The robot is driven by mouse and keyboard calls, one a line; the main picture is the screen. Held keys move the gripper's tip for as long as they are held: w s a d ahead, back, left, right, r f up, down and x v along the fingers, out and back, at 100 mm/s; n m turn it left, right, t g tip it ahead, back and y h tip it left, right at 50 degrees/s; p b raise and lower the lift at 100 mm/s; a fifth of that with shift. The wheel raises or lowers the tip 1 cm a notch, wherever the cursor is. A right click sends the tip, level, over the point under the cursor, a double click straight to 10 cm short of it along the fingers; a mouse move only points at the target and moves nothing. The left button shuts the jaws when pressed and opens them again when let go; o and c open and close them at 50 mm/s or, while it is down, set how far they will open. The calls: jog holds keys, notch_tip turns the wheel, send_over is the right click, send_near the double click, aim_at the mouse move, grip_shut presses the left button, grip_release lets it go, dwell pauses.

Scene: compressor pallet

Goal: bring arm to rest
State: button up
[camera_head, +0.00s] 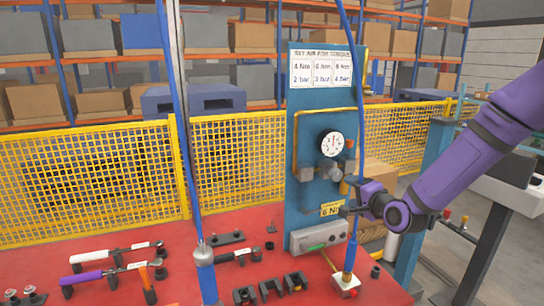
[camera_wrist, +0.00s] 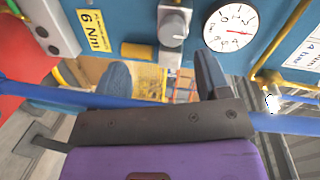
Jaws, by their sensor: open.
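My purple arm reaches in from the right in the head view. My gripper (camera_head: 350,204) is in front of the lower right part of the blue panel (camera_head: 312,125), near the yellow 6 Nm label (camera_head: 331,209). The wrist view shows its two fingers spread apart with nothing between them; my gripper (camera_wrist: 163,78) points towards the panel. A regulator knob (camera_wrist: 173,27) and a round gauge (camera_wrist: 231,27) are beyond the fingertips. The gauge (camera_head: 332,143) also shows above my gripper in the head view. I cannot tell whether a finger touches anything.
A blue hose (camera_head: 360,110) hangs close to my gripper, down to a blue tool on the red table (camera_head: 120,285). Another blue hose (camera_head: 183,130) hangs left, above an upright blue tool (camera_head: 205,272). Hand tools and black holders lie on the table. A yellow mesh fence (camera_head: 90,180) stands behind.

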jog(key=s+d+r+n+g+h, duration=0.1)
jog(key=s+r, duration=0.5)
jog(key=s, duration=0.6)
jog(key=s+d+r+n+g+h, duration=0.2)
jog(key=s+r+n+g, duration=0.3)
jog(key=s, duration=0.7)
jog(key=s+d+r+n+g+h, duration=0.1)
jog(key=s+r+n+g, duration=0.3)
jog(key=s, duration=0.9)
notch_tip(320, 180, up, 3)
jog(key=shift+d+f+n+h, duration=0.2)
jog(key=shift+n+h, duration=0.6)
jog(key=shift+w, duration=0.1)
dwell(0.5)
